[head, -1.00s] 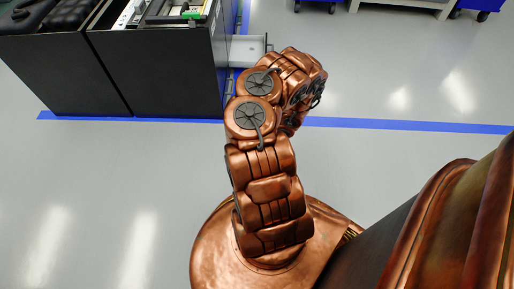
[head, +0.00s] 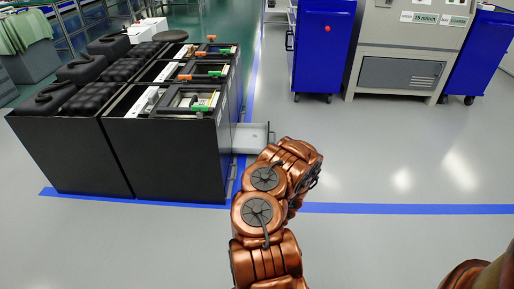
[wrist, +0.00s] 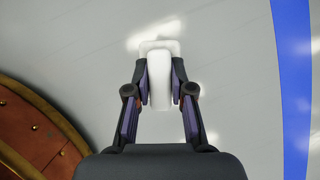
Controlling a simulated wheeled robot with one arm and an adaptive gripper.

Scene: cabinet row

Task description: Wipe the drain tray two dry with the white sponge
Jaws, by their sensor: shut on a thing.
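The white sponge (wrist: 161,52) is in the wrist view, pinched between the two dark fingers of my gripper (wrist: 160,84). It is held over the grey floor, with no tray visible beneath it in that view. In the head view, my copper arm hides the gripper and the sponge. A pale, shallow tray (head: 249,138) sticks out low from the right side of the black cabinet row, just behind and left of my arm's bend. Its number cannot be read, and my arm partly covers its right end. I cannot tell whether its surface is wet.
Black cabinets (head: 165,160) with open tops and black cases stand at left. A blue floor line (head: 400,209) crosses in front. Blue cabinets (head: 322,45) and a grey machine (head: 405,50) stand at the back right. The floor between is clear.

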